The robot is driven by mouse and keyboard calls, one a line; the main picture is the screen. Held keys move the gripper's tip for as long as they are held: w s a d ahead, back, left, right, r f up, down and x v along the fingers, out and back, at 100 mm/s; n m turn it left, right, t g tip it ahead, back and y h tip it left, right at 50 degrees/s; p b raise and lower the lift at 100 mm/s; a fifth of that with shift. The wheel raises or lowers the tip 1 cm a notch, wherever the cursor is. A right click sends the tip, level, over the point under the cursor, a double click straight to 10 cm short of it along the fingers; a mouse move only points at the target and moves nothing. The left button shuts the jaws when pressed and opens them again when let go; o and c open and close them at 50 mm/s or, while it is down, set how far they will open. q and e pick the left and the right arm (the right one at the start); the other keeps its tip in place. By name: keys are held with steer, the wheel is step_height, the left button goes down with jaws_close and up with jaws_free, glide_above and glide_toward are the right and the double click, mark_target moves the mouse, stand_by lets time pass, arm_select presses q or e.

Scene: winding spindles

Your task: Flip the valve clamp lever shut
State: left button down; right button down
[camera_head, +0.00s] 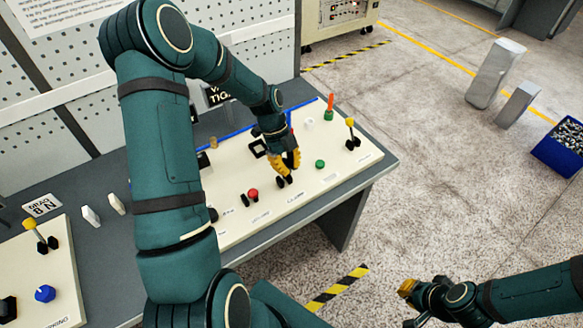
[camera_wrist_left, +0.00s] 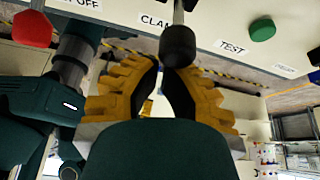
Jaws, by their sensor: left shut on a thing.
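The clamp lever shows in the left wrist view as a thin rod with a dark rounded knob (camera_wrist_left: 178,45), beside a label partly reading "CLAM".
A red button (camera_head: 253,194) and a green button (camera_head: 320,164) flank the lever. A yellow-knobbed lever (camera_head: 350,123) and an orange handle (camera_head: 330,103) stand farther right. A second panel (camera_head: 60,292) is at lower left. Open floor lies right of the bench.

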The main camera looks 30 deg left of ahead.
arm_select(q)
steer(key=a+h, duration=0.1)
steer(key=w+a+g+h, duration=0.1)
steer(key=shift+a+h, duration=0.1)
steer(key=shift+h, duration=0.2)
steer(key=shift+a+r+b, duration=0.1)
steer(key=shift+a+b, duration=0.1)
steer(key=shift+b, duration=0.15)
steer(key=shift+w+a+b, duration=0.25)
steer(key=shift+a+b, duration=0.1)
steer(key=shift+a, duration=0.15)
steer(key=shift+w+a+b, duration=0.2)
steer(key=shift+a+b, duration=0.1)
steer(key=shift+a, duration=0.15)
